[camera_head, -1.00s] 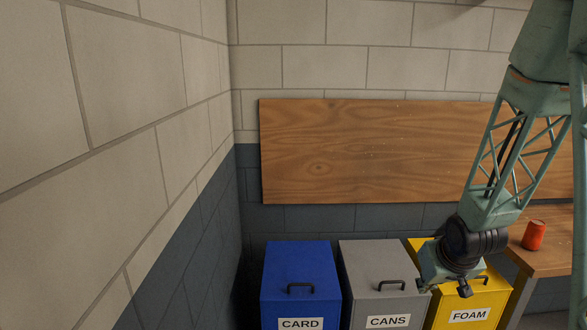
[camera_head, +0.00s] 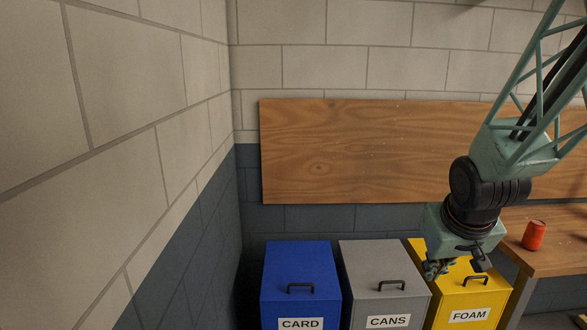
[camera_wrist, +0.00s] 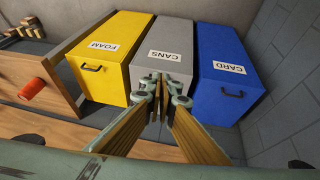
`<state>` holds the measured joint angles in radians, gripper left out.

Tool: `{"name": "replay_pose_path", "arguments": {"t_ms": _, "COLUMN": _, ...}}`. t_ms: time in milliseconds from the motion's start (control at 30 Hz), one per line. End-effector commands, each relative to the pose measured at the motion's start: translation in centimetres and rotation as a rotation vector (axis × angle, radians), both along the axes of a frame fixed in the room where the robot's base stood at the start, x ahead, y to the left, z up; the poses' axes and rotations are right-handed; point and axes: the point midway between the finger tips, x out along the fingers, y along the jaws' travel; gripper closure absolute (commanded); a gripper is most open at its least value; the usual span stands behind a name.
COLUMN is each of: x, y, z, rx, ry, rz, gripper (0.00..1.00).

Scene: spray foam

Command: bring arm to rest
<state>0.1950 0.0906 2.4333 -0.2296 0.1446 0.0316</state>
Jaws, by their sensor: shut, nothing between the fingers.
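My gripper (camera_head: 438,270) hangs from my green lattice arm in front of the bins, above the gap between the grey and yellow ones in the head view. In the wrist view my gripper (camera_wrist: 162,84) has its fingertips together, with nothing between them. The fingers point toward the grey bin there, without clear contact.
A blue CARD bin (camera_head: 300,268), a grey CANS bin (camera_head: 375,268) and a yellow FOAM bin (camera_head: 485,297) stand in a row, lids closed. A red can (camera_head: 534,235) stands on the wooden bench (camera_head: 550,262) at right. A wooden board (camera_head: 350,150) is on the back wall.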

Motion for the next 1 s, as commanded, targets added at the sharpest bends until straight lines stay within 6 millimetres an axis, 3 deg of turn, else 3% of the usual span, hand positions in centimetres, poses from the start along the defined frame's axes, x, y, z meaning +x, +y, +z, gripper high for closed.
{"name": "replay_pose_path", "arguments": {"t_ms": 400, "x": -5.0, "y": 2.4, "z": 4.7, "rx": 0.005, "ry": 0.019, "rz": -0.008, "gripper": 1.00}}
{"name": "replay_pose_path", "arguments": {"t_ms": 1000, "x": -13.5, "y": 5.9, "z": 9.9, "rx": 0.031, "ry": 0.050, "rz": -0.013, "gripper": 1.00}}
